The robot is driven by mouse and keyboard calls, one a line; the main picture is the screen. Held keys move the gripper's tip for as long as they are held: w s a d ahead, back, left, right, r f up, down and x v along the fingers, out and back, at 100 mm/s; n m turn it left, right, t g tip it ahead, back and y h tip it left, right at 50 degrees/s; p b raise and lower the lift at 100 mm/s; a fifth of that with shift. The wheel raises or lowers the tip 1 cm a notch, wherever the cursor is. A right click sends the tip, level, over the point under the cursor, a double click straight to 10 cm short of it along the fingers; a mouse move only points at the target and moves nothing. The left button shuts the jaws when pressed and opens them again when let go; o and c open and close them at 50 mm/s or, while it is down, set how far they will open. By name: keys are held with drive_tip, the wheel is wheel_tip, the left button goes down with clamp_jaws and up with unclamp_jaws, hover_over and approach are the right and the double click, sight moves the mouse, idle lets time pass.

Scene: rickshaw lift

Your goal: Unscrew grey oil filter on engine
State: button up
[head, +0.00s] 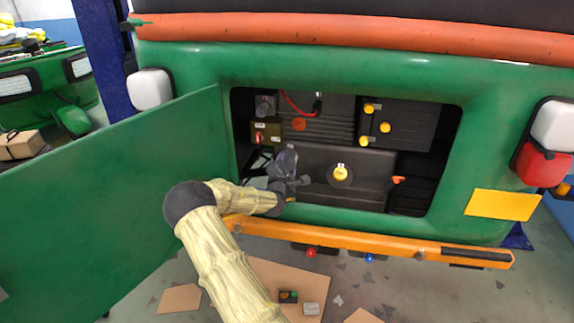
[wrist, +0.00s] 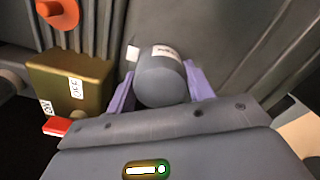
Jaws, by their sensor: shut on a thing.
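The grey oil filter (wrist: 162,80) is a rounded grey cylinder with a small white label, in the middle of the wrist view. My gripper (wrist: 160,88) has its two purple fingers on either side of the filter and is shut on it. In the head view my gripper (head: 284,163) reaches into the lower left of the open engine bay (head: 345,210). There the filter is hidden behind my gripper and wrist. The filter's far end meets the grey engine surface in the wrist view; its thread cannot be seen.
An olive box (wrist: 70,85) with labels and a red part stands left of the filter. The green door (head: 120,190) hangs open at left. The orange bumper (head: 370,242) runs below the bay. A yellow cap (head: 341,173) sits right of my gripper.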

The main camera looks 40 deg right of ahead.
drive_tip(key=shift+w+r+n, duration=0.15)
drive_tip(key=shift+n, duration=1.05)
drive_tip(key=shift+r+n+b, duration=0.15)
drive_tip(key=shift+n+b, duration=0.15)
drive_tip(key=shift+n, duration=0.3)
